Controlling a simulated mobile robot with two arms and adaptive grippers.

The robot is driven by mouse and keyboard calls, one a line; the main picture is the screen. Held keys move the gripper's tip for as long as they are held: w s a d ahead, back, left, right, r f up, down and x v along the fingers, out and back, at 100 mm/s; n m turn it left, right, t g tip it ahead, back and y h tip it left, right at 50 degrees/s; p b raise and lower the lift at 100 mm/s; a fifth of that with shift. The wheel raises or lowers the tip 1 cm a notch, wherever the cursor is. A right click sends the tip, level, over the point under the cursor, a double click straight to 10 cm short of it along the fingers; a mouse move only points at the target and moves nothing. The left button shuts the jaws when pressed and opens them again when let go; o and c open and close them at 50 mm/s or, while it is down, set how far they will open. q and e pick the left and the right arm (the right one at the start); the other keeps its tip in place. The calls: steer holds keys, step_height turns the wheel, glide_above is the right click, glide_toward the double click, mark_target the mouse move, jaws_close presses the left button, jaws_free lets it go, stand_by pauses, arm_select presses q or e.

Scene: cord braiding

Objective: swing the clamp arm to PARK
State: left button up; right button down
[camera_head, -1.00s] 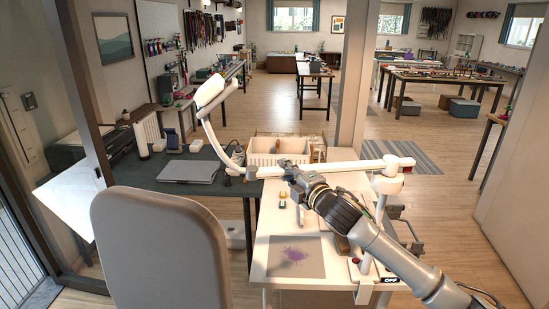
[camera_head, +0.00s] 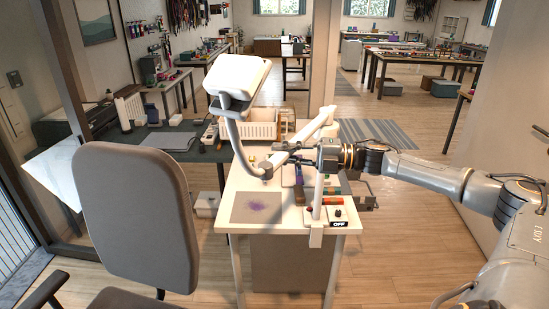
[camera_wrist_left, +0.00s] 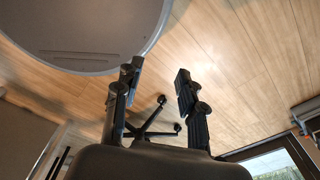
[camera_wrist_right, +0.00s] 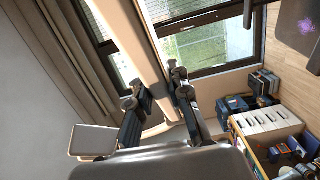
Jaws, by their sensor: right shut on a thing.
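The clamp arm (camera_head: 310,128) is a white bar on an upright post clamped to the front right edge of the white table (camera_head: 290,222). At its free end a curved grey neck rises to a white head (camera_head: 238,82). My right gripper (camera_head: 286,157) is shut on the arm; in the right wrist view (camera_wrist_right: 156,88) a pale beam runs between its fingers. The gripper hides part of the arm in the head view. No PARK mark can be read. My left gripper (camera_wrist_left: 157,75) shows only in its wrist view, open and empty above the wooden floor.
A grey chair (camera_head: 135,215) stands left of the table, close to it. A mat with a purple blot (camera_head: 258,208) and several small items lie on the tabletop. A cream bin (camera_head: 252,130) stands behind.

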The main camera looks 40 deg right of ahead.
steer(key=shift+s+d+f+n+g+y+b, duration=0.1)
steer(key=shift+s+d+n+g+y+b, duration=0.2)
steer(key=shift+s, duration=0.25)
steer(key=shift+s+d+f+n+g+y+b, duration=0.1)
steer(key=shift+s+d+n+g+y+b, duration=0.15)
steer(key=shift+s, duration=0.25)
steer(key=shift+s+d+r+g+b, duration=0.1)
steer(key=shift+s+d+g+b, duration=0.15)
steer(key=shift+s+b, duration=0.1)
steer(key=shift+s+d+r+n+g+y, duration=0.1)
steer(key=shift+s+n+g+y, duration=0.2)
steer(key=shift+s+n+y, duration=0.05)
arm_select(q)
steer(key=shift+w+f, duration=0.15)
steer(key=shift+f, duration=0.55)
steer(key=shift+w+f, duration=0.1)
steer(key=shift+f, duration=0.55)
arm_select(e)
steer(key=shift+s, duration=0.1)
steer(key=c, duration=1.2)
jaws_free()
arm_select(q)
steer(key=shift+a, duration=0.1)
arm_select(e)
steer(key=shift+d, duration=0.1)
arm_select(q)
steer(key=shift+a, duration=0.15)
steer(key=shift+d, duration=0.2)
arm_select(e)
steer(key=v, duration=1.2)
